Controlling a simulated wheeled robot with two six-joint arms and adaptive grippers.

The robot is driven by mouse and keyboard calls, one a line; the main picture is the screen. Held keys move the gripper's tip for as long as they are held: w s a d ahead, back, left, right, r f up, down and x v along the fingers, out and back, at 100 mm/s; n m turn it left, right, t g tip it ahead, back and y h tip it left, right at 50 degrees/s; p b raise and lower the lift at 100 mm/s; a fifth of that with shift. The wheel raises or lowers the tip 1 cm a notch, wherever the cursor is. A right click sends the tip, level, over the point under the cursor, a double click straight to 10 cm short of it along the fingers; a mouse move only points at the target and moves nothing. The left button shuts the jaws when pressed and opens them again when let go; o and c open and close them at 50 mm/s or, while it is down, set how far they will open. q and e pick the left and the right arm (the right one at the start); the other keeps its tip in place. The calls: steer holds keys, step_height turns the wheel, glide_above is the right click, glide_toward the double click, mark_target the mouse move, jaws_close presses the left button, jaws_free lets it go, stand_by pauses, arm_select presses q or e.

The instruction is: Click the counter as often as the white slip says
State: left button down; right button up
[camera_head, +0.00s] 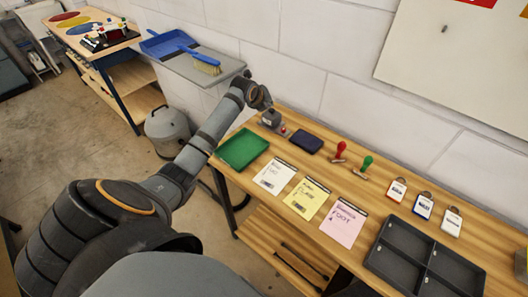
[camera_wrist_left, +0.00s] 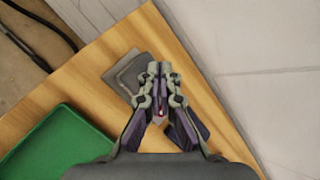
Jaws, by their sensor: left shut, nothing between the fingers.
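The counter (camera_head: 270,118) is a small grey device with a red spot near it, at the back left of the wooden bench. In the left wrist view a grey piece (camera_wrist_left: 124,72) that looks like the counter lies partly behind my fingers. My left gripper (camera_head: 264,104) is above or beside it; the wrist view shows its fingers (camera_wrist_left: 160,68) shut and empty. I cannot tell whether they touch it. A small red spot shows between the finger links. The white slip (camera_head: 275,177) lies on the bench front; its handwriting is too small to read. My right gripper is out of view.
A green tray (camera_head: 242,149) lies left of the slips, also in the wrist view (camera_wrist_left: 60,150). A dark pad (camera_head: 307,144), red and green stamps, yellow (camera_head: 307,199) and pink (camera_head: 343,222) slips, several tags and a divided dark tray (camera_head: 396,236) stand rightward. A wall runs behind.

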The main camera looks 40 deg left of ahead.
arm_select(q)
steer(key=shift+f, duration=0.45)
steer(key=shift+f, duration=0.2)
stand_by(0.3)
steer(key=shift+r+p, duration=0.55)
steer(key=shift+r, duration=0.1)
step_height(320, 180, up, 6)
steer(key=p, duration=0.5)
steer(key=shift+d, duration=0.1)
stand_by(1.6)
